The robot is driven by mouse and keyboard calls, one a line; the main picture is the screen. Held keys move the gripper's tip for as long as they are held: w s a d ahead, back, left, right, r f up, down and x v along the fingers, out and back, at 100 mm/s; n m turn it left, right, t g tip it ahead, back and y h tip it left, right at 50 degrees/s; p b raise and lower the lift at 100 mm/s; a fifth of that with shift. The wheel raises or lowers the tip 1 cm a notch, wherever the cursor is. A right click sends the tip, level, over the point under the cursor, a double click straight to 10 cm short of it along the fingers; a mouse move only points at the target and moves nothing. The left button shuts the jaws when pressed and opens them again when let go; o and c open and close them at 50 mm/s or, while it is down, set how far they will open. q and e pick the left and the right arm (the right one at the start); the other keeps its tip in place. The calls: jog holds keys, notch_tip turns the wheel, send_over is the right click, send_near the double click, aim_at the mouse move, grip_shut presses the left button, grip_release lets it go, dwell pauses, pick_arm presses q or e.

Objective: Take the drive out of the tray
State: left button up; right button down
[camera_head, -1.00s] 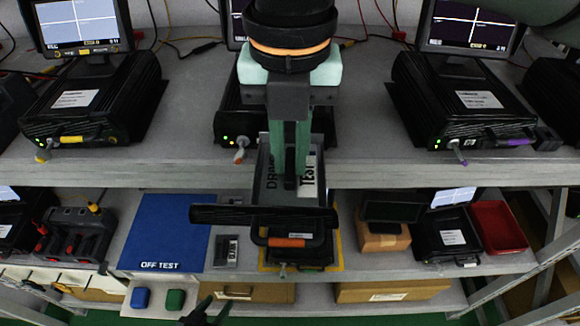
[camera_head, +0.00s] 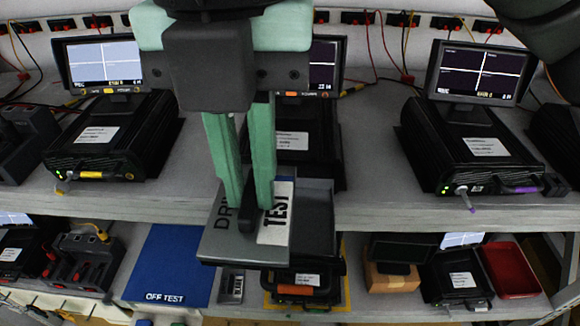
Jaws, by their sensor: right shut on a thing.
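The drive (camera_head: 220,246) is a flat grey piece with large dark lettering and a white TEST label (camera_head: 276,222). My right gripper (camera_head: 250,208) comes down from the top, with its green fingers shut on the black raised grip in the middle of the drive. A dark open tray (camera_head: 317,212) lies just right of the drive, and the drive covers its left part. The drive looks shifted left of the tray and nearer the camera; the exact gap between them is hidden. My left gripper is not in view.
Black test units with screens stand on the upper shelf, at left (camera_head: 105,150) and right (camera_head: 465,150). On the lower shelf are a blue OFF TEST mat (camera_head: 165,262), a black unit with an orange handle (camera_head: 296,290) and a red bin (camera_head: 512,270).

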aim_at(208, 250)
jog(key=s+a, duration=0.1)
jog(key=s+r, duration=0.1)
jog(key=s+a+r, duration=0.1)
jog(key=s, duration=0.1)
jog(key=shift+s+a+r, duration=0.1)
jog(key=shift+a, duration=0.25)
jog(key=r+p, duration=0.2)
jog(key=p, duration=0.1)
jog(key=s+r+p, duration=0.1)
jog(key=r+p, duration=0.1)
jog(key=shift+s+a, duration=0.1)
jog(key=shift+a, duration=0.2)
